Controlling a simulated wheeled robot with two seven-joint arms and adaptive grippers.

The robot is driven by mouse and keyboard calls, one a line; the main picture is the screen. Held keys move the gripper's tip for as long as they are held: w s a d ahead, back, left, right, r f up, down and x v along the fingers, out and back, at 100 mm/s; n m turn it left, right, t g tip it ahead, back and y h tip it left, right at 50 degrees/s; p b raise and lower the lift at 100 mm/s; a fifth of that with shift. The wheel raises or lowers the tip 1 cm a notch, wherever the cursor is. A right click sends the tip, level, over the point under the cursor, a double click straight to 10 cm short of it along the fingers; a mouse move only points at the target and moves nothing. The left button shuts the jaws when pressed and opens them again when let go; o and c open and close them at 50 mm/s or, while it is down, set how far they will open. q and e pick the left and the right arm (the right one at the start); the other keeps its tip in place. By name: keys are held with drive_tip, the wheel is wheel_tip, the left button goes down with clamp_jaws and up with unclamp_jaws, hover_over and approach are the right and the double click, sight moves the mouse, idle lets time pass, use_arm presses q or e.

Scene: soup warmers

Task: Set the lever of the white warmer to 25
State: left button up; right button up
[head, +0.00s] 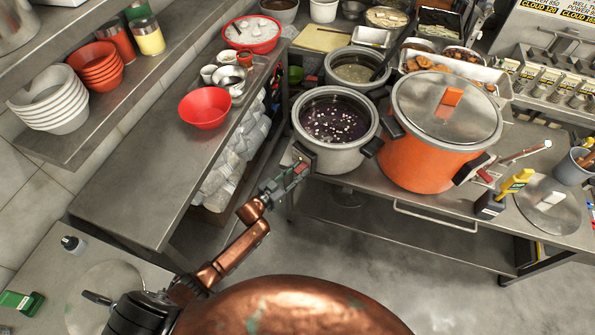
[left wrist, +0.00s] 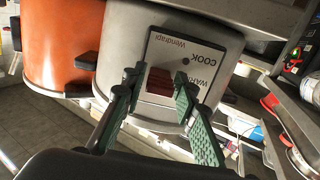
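The white warmer (head: 350,158) is a light grey-white round pot with dark purple soup, at the front of the counter in the head view. The left wrist view shows its side wall (left wrist: 125,42) and a tilted label plate (left wrist: 205,55) reading "COOK" and "WARM". A dark red lever (left wrist: 159,82) stands out in front of that plate. My left gripper (head: 298,170) is at the warmer's front left. Its fingertips (left wrist: 159,88) lie on both sides of the lever and appear to touch it. No number 25 is readable. My right gripper is not in view.
An orange pot (head: 415,165) with a lid stands right beside the white warmer, and a second grey warmer (head: 333,65) is behind it. A red bowl (head: 205,109) sits on the left counter (head: 125,185). Open floor (head: 370,265) lies before the counter.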

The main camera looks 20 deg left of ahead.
use_arm(q)
drive_tip(key=shift+o, duration=1.1)
drive_tip(key=shift+s+a, duration=0.1)
drive_tip(key=v, duration=0.7)
drive_tip(key=shift+s, duration=0.15)
